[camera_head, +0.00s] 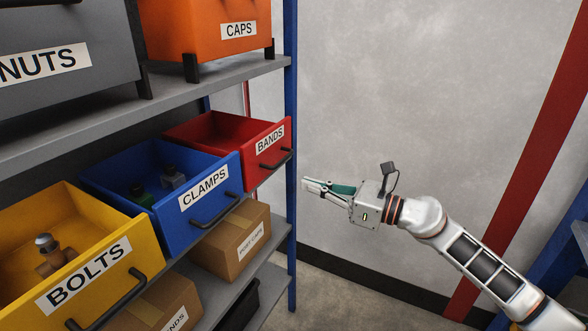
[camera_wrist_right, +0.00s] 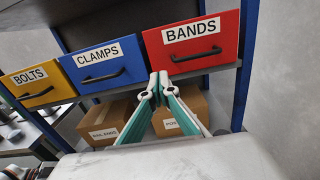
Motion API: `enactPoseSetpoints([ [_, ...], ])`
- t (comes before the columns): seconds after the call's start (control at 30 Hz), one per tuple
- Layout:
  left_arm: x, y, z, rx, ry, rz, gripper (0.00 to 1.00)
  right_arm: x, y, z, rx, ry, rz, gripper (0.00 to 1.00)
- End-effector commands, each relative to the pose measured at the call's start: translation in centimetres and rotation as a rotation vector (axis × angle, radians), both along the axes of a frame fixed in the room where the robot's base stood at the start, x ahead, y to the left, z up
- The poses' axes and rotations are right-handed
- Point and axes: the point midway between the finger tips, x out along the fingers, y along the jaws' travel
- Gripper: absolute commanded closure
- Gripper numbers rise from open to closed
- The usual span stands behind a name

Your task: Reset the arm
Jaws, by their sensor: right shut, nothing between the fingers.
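My right arm (camera_head: 480,262) comes in from the lower right in the head view. Its gripper (camera_head: 306,184) points left toward the shelf, in the air just right of the blue post and apart from the drawers. Its fingers are shut and hold nothing. In the right wrist view the fingertips (camera_wrist_right: 159,76) meet below the red BANDS drawer (camera_wrist_right: 193,42), and I see no contact with it. My left gripper is not in view.
The yellow BOLTS (camera_head: 142,250), blue CLAMPS (camera_head: 219,203) and red BANDS (camera_head: 263,165) drawers stand pulled out. Cardboard boxes (camera_head: 231,252) sit below. Grey NUTS (camera_head: 60,35) and orange CAPS (camera_head: 200,25) bins stand above. The space before the wall is free.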

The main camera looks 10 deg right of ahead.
Motion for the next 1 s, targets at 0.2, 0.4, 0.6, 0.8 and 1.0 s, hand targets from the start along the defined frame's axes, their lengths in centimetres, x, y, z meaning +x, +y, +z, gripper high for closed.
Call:
enactPoseSetpoints([
  [0.2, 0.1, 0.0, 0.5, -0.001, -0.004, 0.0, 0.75, -2.6, 0.8, -2.9, 0.313, 0.268, -0.026, 1.0],
  [0.4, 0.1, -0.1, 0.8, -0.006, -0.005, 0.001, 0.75, -5.4, -0.6, -8.0, 0.793, 0.686, -0.126, 1.0],
  [0.6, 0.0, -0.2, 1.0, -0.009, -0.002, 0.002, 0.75, -9.1, -3.8, -15.9, 1.271, 1.097, -0.293, 1.0],
  [0.8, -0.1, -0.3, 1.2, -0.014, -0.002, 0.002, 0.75, -15.9, -7.1, -25.6, 1.754, 1.465, -0.533, 1.0],
  [1.0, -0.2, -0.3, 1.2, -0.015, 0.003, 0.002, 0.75, -24.9, -9.2, -33.9, 2.188, 1.714, -0.799, 1.0],
])
